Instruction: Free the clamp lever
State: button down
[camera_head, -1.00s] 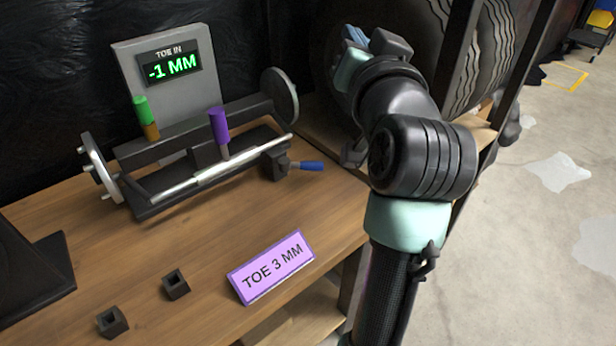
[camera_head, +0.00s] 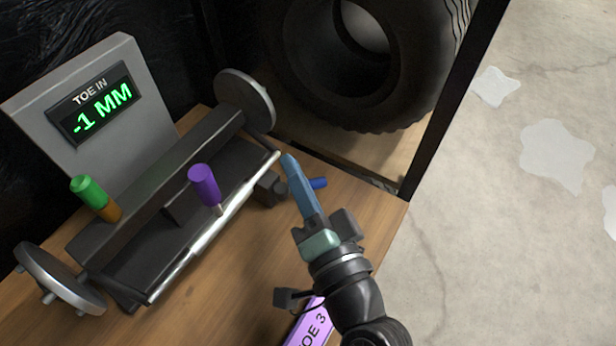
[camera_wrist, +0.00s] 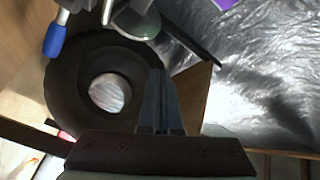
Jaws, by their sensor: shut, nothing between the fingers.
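The clamp lever (camera_head: 318,183) has a blue handle and sits at the right end of the toe gauge. A dark clamp block (camera_head: 269,190) is beside it on the silver rod (camera_head: 220,226). In the head view my gripper (camera_head: 288,160) points up and left across the lever, hiding its middle. Its blue-grey fingers are shut and empty. In the wrist view the closed fingertips (camera_wrist: 157,76) are apart from the blue handle (camera_wrist: 54,41), which shows at the upper left.
The gauge display (camera_head: 96,104) reads TOE IN -1 MM. A green handle (camera_head: 88,191) and a purple handle (camera_head: 204,185) stand on the gauge. A large tire (camera_head: 385,85) is behind. The purple sign (camera_head: 306,330) is partly hidden by my arm.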

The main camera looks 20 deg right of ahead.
aim_at(321, 183)
jog(key=s+d+f+m+g, duration=0.1)
jog(key=s+f+m, duration=0.1)
jog(key=s+f, duration=0.1)
jog(key=s+d+f+m+h+p, duration=0.1)
jog(key=s+f+m, duration=0.2)
jog(key=s+f, duration=0.1)
jog(key=s+d+f+m+g+h, duration=0.1)
jog(key=s+f+m, duration=0.1)
jog(key=s+f, duration=0.1)
jog(key=shift+s+d+f+g+p, duration=0.3)
jog(key=shift+s+d+f+p, duration=0.1)
jog(key=shift+s, duration=0.1)
jog(key=p+x, duration=0.2)
jog(key=x, duration=1.1)
jog(key=shift+w+f, duration=0.15)
jog(key=shift+w, duration=0.25)
jog(key=shift+w+d+f+n+y+b, duration=0.15)
jog(key=shift+w+d+n+y+b, duration=0.2)
jog(key=shift+y+b, duration=0.5)
jog(key=shift+w+d+b, duration=0.2)
jog(key=shift+w+b, duration=0.1)
jog(key=shift+w, duration=0.15)
jog(key=shift+w+d, duration=0.2)
jog(key=shift+w, duration=0.35)
jog(key=shift+r, duration=0.25)
